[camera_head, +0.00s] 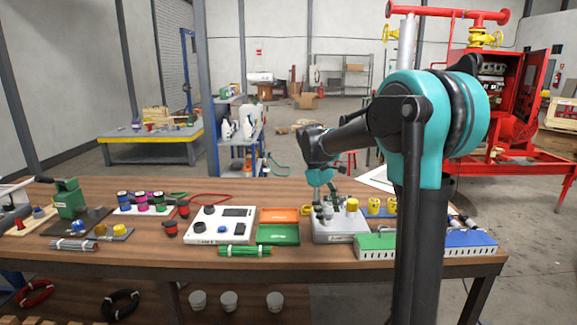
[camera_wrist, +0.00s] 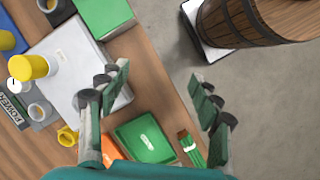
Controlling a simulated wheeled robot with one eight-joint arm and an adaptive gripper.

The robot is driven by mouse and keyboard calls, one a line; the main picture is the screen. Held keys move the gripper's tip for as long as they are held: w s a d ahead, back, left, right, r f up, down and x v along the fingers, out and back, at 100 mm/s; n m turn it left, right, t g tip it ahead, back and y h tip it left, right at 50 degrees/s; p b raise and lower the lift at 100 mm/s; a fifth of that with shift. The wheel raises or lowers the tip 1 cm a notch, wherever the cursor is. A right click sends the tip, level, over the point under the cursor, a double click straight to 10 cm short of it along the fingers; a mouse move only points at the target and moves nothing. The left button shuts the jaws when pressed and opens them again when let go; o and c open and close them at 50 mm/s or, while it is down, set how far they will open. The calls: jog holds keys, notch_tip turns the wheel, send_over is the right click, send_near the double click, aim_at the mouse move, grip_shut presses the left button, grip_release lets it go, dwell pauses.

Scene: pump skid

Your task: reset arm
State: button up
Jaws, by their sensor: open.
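My gripper (camera_head: 322,186) hangs over the wooden workbench (camera_head: 150,256), above the light grey box (camera_head: 340,232) with a yellow knob, at the end of my raised teal and black arm. In the wrist view my gripper (camera_wrist: 160,82) has its two fingers spread wide. The green tray (camera_wrist: 146,138) shows low between the fingers, and the grey box (camera_wrist: 62,68) is partly behind the left finger. My arm covers part of the bench's right end in the head view.
A white control box (camera_head: 222,226), an orange tray (camera_head: 279,215) and coloured spools (camera_head: 142,201) sit on the bench. A green block (camera_head: 375,246) and blue block (camera_head: 462,240) lie by its front right edge. A wooden barrel (camera_wrist: 250,22) shows past the bench edge.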

jog(key=s+d+f+m+t+y, duration=0.1)
jog(key=s+d+f+m+t, duration=0.2)
jog(key=s+f+m, duration=0.2)
jog(key=s+d+f+m+t+y, duration=0.2)
jog(key=s+d+f+m+t, duration=0.1)
jog(key=s+f, duration=0.9)
jog(key=s+m, duration=0.1)
jog(key=s, duration=0.4)
jog(key=shift+m, duration=0.4)
jog(key=shift+d, duration=0.1)
